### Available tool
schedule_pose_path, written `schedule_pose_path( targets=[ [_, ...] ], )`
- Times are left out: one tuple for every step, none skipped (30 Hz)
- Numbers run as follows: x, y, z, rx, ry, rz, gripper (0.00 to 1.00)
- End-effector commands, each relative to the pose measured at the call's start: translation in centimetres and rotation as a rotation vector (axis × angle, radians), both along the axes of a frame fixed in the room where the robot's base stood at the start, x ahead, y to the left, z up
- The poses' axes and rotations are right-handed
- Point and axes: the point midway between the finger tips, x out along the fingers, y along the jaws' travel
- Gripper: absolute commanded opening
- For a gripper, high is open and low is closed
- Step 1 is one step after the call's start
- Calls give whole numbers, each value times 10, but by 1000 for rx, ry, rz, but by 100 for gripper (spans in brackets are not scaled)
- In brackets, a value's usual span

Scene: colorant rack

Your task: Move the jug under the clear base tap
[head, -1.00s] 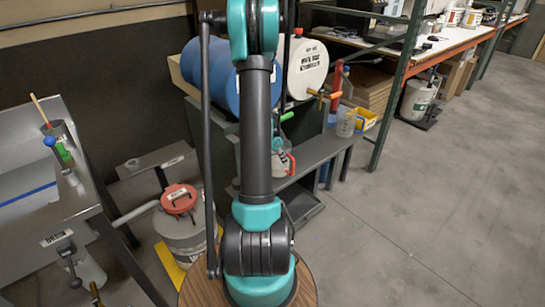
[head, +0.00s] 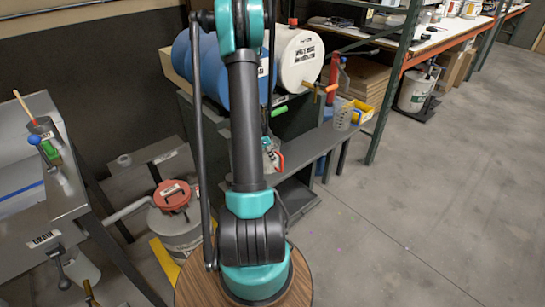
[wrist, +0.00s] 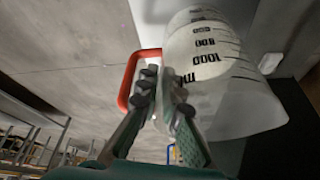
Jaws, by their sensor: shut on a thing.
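The jug (wrist: 222,75), translucent with black volume marks, fills the right of the wrist view. My gripper (wrist: 163,90) is shut on its red handle (wrist: 130,78). In the head view the jug (head: 267,158) and its red handle (head: 281,160) show only partly behind my arm, below a green tap handle (head: 279,111). That tap is on the blue drum (head: 220,68), whose label is mostly hidden by my arm. I cannot tell whether the jug touches the shelf.
A white drum (head: 301,57) with a brass tap (head: 322,88) lies right of the blue one. A red-lidded can (head: 172,195) and a steel bench (head: 65,200) are at left. The right floor is clear.

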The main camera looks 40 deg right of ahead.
Motion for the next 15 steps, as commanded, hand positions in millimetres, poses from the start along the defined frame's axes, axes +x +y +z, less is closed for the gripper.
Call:
schedule_pose_path(
  targets=[
    [0,0,0,0,0,0,0],
    [0,0,0,0,0,0,0],
    [0,0,0,0,0,0,0],
    [0,0,-1,0,0,0,0],
    [0,0,-2,0,0,0,0],
    [0,0,-3,0,0,0,0],
    [0,0,-2,0,0,0,10],
    [0,0,-2,0,0,0,13],
    [0,0,-2,0,0,0,18],
    [0,0,-2,0,0,0,22],
    [0,0,-2,0,0,0,26],
    [0,0,-2,0,0,0,27],
    [0,0,-2,0,0,0,27],
    [0,0,-2,0,0,0,27],
    [0,0,-2,0,0,0,27]
  ],
)
